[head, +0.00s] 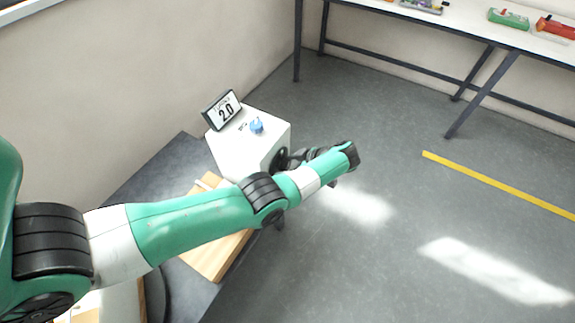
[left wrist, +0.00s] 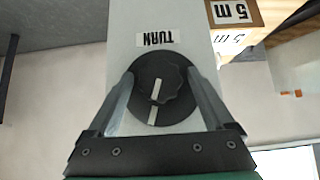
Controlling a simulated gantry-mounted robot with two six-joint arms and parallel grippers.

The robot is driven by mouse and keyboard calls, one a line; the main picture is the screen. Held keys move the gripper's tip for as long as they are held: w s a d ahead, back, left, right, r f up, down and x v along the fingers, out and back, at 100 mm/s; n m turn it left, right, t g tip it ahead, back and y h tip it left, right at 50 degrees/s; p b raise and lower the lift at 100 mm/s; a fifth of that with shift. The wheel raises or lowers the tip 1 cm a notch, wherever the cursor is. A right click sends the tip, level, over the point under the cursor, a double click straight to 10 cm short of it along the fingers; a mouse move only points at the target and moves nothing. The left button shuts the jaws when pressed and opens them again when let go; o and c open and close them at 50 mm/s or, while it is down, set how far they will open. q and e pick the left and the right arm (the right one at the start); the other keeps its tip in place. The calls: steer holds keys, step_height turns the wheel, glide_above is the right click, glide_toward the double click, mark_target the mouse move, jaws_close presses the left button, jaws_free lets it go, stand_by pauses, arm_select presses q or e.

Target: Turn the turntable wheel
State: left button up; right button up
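The turntable wheel is a black, scalloped knob on a round dark base with white marks (left wrist: 158,88), on a pale panel under an upside-down "TURN" label (left wrist: 156,39). In the head view the dark wheel (head: 279,160) sits on the side of a white box (head: 232,150). My left gripper (left wrist: 162,88) is open, with one finger on each side of the wheel. The fingers are close to its rim; I cannot tell whether they touch it. In the head view the left gripper (head: 292,159) is beside the wheel, partly hidden by my arm. My right gripper is not in view.
A wooden board (head: 222,258) lies on the dark table (head: 150,180) below. A long bench (head: 465,30) with several items stands far right. The floor between is clear.

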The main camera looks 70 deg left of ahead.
arm_select(q)
steer(key=b+v, duration=0.1)
steer(key=v, duration=1)
steer(key=shift+d+r, duration=0.2)
steer(key=shift+r, duration=0.05)
steer(key=shift+w, duration=0.1)
